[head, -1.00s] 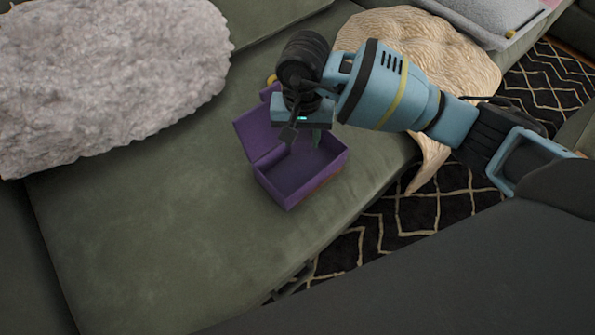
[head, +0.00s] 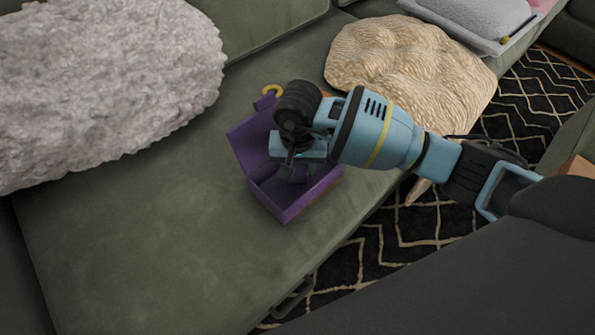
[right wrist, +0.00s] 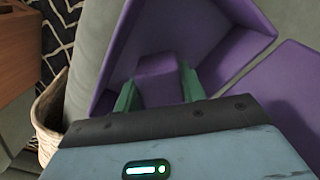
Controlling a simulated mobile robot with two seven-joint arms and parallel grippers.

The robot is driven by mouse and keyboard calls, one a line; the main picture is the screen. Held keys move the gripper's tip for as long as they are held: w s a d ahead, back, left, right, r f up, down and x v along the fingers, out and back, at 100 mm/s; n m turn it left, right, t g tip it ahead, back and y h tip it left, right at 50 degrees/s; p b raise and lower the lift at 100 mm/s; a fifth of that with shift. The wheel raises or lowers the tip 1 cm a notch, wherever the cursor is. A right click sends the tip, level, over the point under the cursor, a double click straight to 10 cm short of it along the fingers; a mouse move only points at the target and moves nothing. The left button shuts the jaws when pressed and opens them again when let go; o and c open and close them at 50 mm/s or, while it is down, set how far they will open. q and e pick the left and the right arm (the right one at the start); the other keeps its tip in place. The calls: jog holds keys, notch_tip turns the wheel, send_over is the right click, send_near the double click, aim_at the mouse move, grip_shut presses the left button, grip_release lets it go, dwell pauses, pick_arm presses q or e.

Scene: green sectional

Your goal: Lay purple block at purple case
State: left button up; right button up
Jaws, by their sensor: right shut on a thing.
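The purple case (head: 282,208) sits on the green sofa seat with its lid (head: 253,140) open to the left. It also shows in the right wrist view (right wrist: 215,30). My right gripper (head: 297,178) reaches down into the case from above. In the right wrist view, its two green fingers (right wrist: 158,92) are shut on the purple block (right wrist: 160,68), which is inside the case walls. I cannot tell whether the block touches the case floor. In the head view the gripper hides the block. My left gripper is not in view.
A fluffy grey cushion (head: 105,85) lies at the left. A cream shell-shaped cushion (head: 410,70) lies behind my right arm. A yellow ring-like thing (head: 272,90) is behind the case. The seat (head: 150,230) in front and left is clear.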

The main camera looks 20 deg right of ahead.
aim_at(298, 165)
jog(key=shift+f, duration=1.05)
jog(key=shift+f, duration=0.15)
jog(key=o, duration=1)
jog(key=shift+c, duration=0.2)
notch_tip(298, 165, up, 12)
jog(key=p, duration=0.2)
jog(key=shift+p, duration=0.35)
